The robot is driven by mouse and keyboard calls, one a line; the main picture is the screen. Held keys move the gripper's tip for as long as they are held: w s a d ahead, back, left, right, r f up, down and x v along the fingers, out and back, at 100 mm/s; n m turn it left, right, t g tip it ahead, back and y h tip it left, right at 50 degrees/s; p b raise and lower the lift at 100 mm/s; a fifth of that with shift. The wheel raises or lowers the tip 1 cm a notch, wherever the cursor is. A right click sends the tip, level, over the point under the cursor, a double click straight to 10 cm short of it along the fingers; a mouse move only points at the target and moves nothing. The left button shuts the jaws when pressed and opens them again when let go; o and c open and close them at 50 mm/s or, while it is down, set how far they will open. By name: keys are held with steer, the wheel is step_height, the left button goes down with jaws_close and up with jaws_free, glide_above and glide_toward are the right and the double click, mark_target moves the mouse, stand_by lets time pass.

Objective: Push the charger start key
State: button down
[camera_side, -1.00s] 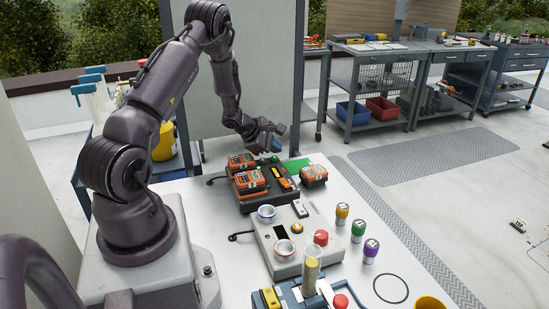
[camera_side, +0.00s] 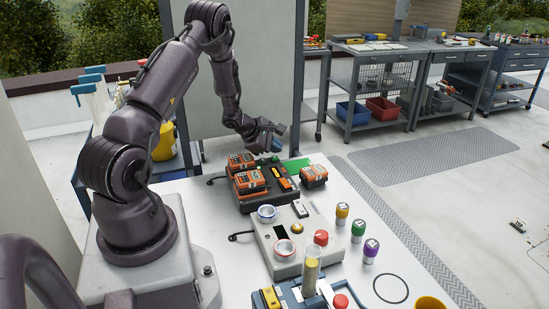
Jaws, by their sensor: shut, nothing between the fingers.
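The charger (camera_side: 254,203) is a dark box on the white table, with two orange-and-black battery packs (camera_side: 249,182) on its left part. Small orange and yellow parts (camera_side: 281,179) show on its right part; I cannot tell which is the start key. My gripper (camera_side: 276,147) is shut and empty, low over the far end of the charger. A small dark green round part shows just below the gripper's fingertips. Whether the fingers touch it cannot be seen.
A loose orange battery (camera_side: 313,176) stands right of the charger, near a green mat (camera_side: 298,163). A pale box (camera_side: 285,262) with two round cups and a red knob is in front. Several coloured cylinders (camera_side: 358,229) stand to its right. The table's right edge is mostly free.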

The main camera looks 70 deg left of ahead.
stand_by(0.4)
steer(key=shift+f, duration=0.45)
steer(key=shift+s+f, duration=0.15)
steer(key=shift+f, duration=0.3)
steer(key=shift+s+a+f, duration=0.1)
steer(key=shift+s+f, duration=0.1)
steer(key=shift+f, duration=0.2)
stand_by(0.8)
steer(key=shift+s+r, duration=0.35)
steer(key=shift+r, duration=0.25)
steer(key=shift+w+d+r, duration=0.1)
steer(key=shift+w+r, duration=0.05)
steer(key=shift+r, duration=1.25)
steer(key=shift+w+d+r, duration=0.1)
steer(key=shift+w+r, duration=0.05)
steer(key=shift+r, duration=1.2)
